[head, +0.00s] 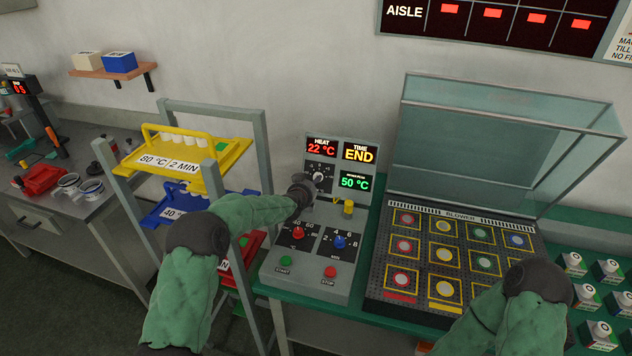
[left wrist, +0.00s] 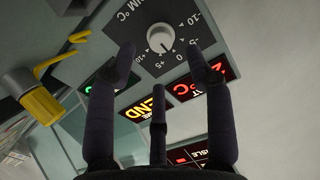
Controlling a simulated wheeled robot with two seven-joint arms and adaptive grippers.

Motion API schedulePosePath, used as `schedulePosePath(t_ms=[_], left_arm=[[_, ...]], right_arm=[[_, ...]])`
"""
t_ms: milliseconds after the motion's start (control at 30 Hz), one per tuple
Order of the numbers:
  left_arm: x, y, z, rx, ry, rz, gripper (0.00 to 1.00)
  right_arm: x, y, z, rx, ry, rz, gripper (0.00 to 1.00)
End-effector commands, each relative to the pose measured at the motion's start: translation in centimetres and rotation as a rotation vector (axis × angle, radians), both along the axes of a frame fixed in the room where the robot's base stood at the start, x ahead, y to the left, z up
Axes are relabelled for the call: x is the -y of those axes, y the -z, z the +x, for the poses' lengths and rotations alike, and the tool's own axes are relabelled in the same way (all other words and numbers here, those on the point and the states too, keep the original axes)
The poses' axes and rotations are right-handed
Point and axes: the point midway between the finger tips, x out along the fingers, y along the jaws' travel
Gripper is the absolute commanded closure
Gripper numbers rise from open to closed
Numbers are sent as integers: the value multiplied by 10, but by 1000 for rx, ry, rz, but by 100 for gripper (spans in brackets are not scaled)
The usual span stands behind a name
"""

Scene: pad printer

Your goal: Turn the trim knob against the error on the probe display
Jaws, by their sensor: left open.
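The trim knob (head: 318,177) is a small pale dial on the upper left of the grey control panel, below the red HEAT display (head: 321,148) reading 22 °C. My left gripper (head: 305,188) is open and close to the knob. In the left wrist view its fingertips (left wrist: 161,55) stand either side of the knob, apparently not touching it. My right gripper is out of view.
A yellow fitting (head: 348,207) sticks out right of the knob. Lower down are a red knob (head: 298,232), a blue knob (head: 340,241) and START and STOP buttons. A tray rack (head: 258,138) stands left; a blower box with a glass lid (head: 480,150) stands right.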

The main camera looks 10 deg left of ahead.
Motion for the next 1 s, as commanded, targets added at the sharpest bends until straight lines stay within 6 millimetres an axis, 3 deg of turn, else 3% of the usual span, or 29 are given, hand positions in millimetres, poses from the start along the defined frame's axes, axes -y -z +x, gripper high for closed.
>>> schedulePosePath(t_ms=[433,933,1000], left_arm=[[6,19,46,0,-2,-1,48],[7,22,54,0,0,-1,48],[7,22,54,0,0,-1,67]], right_arm=[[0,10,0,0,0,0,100],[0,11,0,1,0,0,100],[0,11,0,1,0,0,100]])
